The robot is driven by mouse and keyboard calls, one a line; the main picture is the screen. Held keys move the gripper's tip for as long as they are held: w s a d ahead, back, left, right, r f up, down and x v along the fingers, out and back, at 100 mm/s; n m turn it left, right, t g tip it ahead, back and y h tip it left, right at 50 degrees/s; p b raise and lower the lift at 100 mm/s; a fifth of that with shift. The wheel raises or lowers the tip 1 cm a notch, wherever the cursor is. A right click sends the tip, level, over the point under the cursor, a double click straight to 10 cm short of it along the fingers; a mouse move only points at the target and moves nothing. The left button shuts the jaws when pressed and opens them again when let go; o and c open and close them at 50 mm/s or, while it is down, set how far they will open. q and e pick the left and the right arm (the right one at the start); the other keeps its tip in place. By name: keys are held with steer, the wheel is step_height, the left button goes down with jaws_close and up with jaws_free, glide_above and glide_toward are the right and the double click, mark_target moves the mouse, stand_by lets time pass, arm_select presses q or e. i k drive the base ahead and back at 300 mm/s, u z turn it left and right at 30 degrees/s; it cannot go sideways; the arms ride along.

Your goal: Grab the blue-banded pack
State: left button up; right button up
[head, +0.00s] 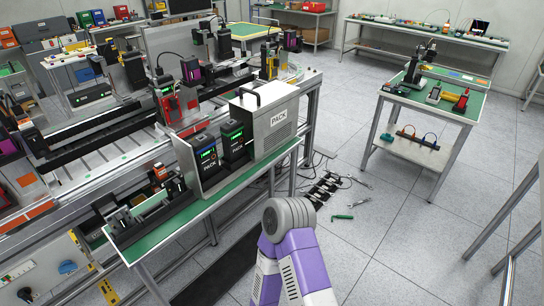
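Two dark packs with green lit displays stand upright side by side in a grey holder on the green-topped bench at the centre left. The left pack (206,154) carries a PACK label and seems to have a bluish edge. The right pack (233,141) also has dark blue-looking edges. At this size I cannot tell for sure which one has the blue band. Neither of my grippers can be made out. A purple and grey arm of mine rises from the bottom centre, clear of both packs.
A machine line with metal rails (92,150) lies behind and left. A small green-topped table (458,106) stands at the right. Cables and tools, including a green one (343,217), lie on the floor.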

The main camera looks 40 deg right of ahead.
mark_target(204, 147)
steer(key=z, duration=0.2)
steer(key=k, duration=0.65)
steer(key=z, duration=0.95)
steer(key=i, duration=0.95)
steer(key=u, duration=0.6)
